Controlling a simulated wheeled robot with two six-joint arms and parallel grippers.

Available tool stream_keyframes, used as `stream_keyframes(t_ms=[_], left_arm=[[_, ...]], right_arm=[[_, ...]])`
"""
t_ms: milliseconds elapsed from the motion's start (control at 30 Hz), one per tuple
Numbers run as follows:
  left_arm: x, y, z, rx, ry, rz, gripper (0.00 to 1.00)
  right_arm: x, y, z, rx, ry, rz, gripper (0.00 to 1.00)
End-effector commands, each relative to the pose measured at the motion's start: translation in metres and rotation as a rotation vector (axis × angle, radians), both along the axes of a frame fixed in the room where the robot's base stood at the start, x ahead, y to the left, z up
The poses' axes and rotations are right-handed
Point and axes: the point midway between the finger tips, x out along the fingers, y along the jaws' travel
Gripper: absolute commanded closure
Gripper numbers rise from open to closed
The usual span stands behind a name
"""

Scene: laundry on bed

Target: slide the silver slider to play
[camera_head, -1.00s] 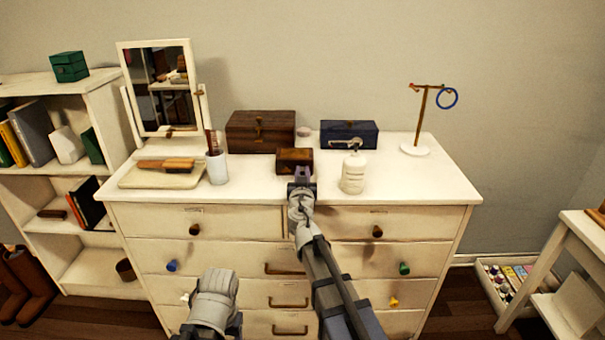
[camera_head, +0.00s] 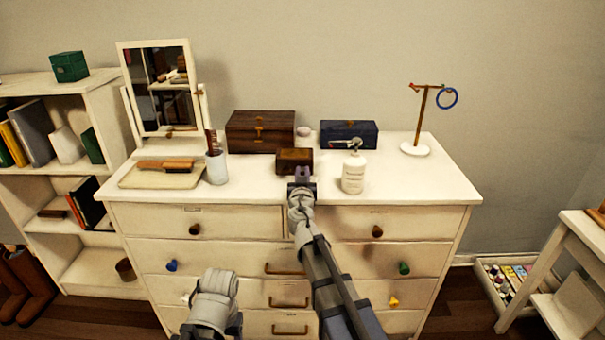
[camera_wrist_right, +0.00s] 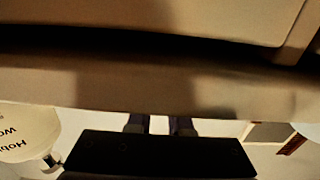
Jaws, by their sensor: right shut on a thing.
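A small dark brown box (camera_head: 294,161) sits near the front middle of the white dresser top. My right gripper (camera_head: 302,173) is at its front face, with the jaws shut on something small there. I cannot make out a silver slider; the gripper covers that spot. Of my left arm only a pale grey part shows at the bottom of the head view; its fingers are not visible.
A white pump bottle (camera_head: 353,174) stands close to the right of the box. Behind are a larger brown chest (camera_head: 260,132) and a blue box (camera_head: 349,133). A cup (camera_head: 217,168) and a tray (camera_head: 133,180) with a brush are left. The right front of the dresser top is clear.

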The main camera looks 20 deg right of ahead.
Motion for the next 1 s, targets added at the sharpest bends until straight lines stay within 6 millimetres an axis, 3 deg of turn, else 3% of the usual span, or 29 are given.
stream_keyframes(t_ms=[167, 367, 567, 600, 867, 1000], left_arm=[[0.000, 0.000, 0.000, 0.000, 0.000, 0.000, 0.35], [0.000, 0.000, 0.000, 0.000, 0.000, 0.000, 0.35], [0.000, 0.000, 0.000, 0.000, 0.000, 0.000, 0.35], [0.000, 0.000, 0.000, 0.000, 0.000, 0.000, 0.35], [0.000, 0.000, 0.000, 0.000, 0.000, 0.000, 0.35], [0.000, 0.000, 0.000, 0.000, 0.000, 0.000, 0.35]], right_arm=[[-0.001, -0.001, 0.000, 0.000, 0.000, 0.000, 1.00], [-0.006, -0.019, 0.000, 0.000, 0.000, -0.002, 1.00], [-0.005, -0.018, 0.000, 0.000, 0.000, 0.000, 1.00], [-0.005, -0.017, 0.000, 0.000, 0.000, 0.000, 0.78], [-0.005, -0.017, 0.000, 0.000, 0.000, 0.000, 0.50], [-0.005, -0.017, 0.000, 0.000, 0.000, 0.000, 0.50]])
